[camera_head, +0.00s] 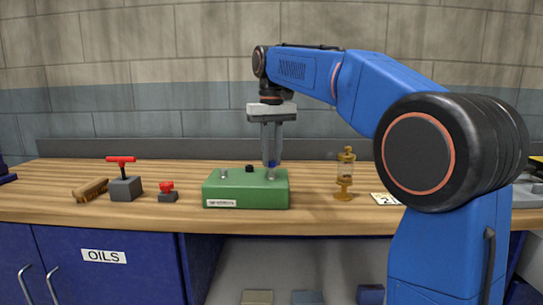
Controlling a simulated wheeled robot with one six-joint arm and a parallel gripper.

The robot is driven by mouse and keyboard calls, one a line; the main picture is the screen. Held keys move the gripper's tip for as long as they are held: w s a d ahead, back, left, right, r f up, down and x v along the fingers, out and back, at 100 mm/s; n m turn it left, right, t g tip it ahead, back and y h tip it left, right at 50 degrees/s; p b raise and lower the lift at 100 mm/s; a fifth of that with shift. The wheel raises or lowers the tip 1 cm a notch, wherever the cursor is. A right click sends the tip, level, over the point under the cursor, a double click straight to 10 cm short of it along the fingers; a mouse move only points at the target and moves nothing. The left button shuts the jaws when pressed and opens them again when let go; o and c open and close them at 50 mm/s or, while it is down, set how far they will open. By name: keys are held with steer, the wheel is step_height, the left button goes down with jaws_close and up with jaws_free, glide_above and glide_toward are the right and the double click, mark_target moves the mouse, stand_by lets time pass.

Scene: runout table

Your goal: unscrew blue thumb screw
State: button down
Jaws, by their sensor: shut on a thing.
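A green block fixture (246,194) sits on the wooden bench near the middle of the view. My gripper (271,162) points straight down over the right part of the fixture. Its fingers are shut on the blue thumb screw (272,164), of which only a small dark blue bit shows between the fingertips. The screw is at or just above a metal post on the fixture; I cannot tell whether it still touches. Another metal post (224,173) stands at the left of the fixture, with a black knob (249,168) between them.
On the wooden bench (320,219), a brush (91,190), a red-handled grey block (125,187) and a small red-knobbed piece (167,191) stand at left. A brass oiler (345,175) and a numbered card (385,199) are at right. Bench between fixture and oiler is clear.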

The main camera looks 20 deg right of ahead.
steer(key=n, duration=0.3)
steer(key=shift+n, duration=0.4)
steer(key=n, duration=0.3)
steer(key=shift+n, duration=0.7)
steer(key=n, duration=0.4)
steer(key=shift+n, duration=0.3)
steer(key=shift+n, duration=2.3)
